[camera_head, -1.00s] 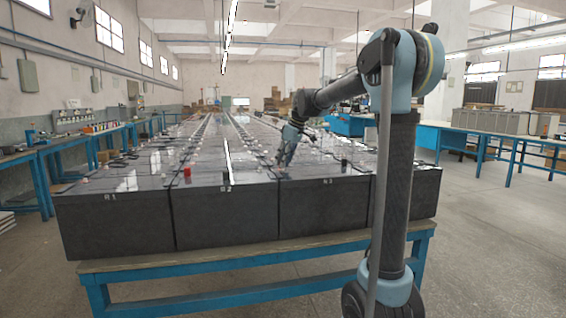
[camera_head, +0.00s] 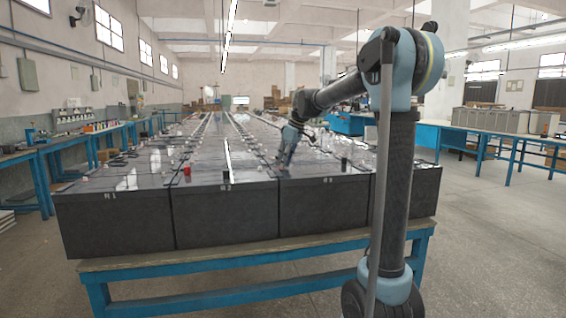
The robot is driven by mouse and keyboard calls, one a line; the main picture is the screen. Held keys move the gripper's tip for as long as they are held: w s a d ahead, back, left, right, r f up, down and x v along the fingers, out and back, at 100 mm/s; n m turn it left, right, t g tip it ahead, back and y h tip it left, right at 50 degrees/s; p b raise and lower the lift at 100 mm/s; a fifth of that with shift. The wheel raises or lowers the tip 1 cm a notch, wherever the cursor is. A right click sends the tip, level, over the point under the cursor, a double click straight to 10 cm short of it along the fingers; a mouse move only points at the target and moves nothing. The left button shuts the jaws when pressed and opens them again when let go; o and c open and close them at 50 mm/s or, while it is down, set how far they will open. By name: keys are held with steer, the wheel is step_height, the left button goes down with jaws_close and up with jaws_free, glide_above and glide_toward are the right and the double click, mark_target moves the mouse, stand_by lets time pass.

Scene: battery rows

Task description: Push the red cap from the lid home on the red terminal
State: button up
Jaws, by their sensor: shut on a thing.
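My gripper (camera_head: 283,163) points down at the front part of a black battery lid (camera_head: 315,169), right of the middle of the front row. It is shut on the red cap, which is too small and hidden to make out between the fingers. The fingertips are at or just above the lid; I cannot tell whether the cap touches the terminal. The red terminal under the gripper is hidden. Another red piece (camera_head: 187,171) stands upright on the lid of the battery to the left, apart from my gripper.
A black post (camera_head: 225,176) stands left of my gripper and another black post (camera_head: 344,164) stands right of it. Long rows of batteries run back on a blue-framed table (camera_head: 250,262). Side benches stand left and right, with open floor between.

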steer(key=shift+f, duration=0.1)
stand_by(0.3)
steer(key=o, duration=0.8)
steer(key=shift+o, duration=0.3)
steer(key=o, duration=0.4)
steer(key=shift+o, duration=0.2)
steer(key=shift+r, duration=3.5)
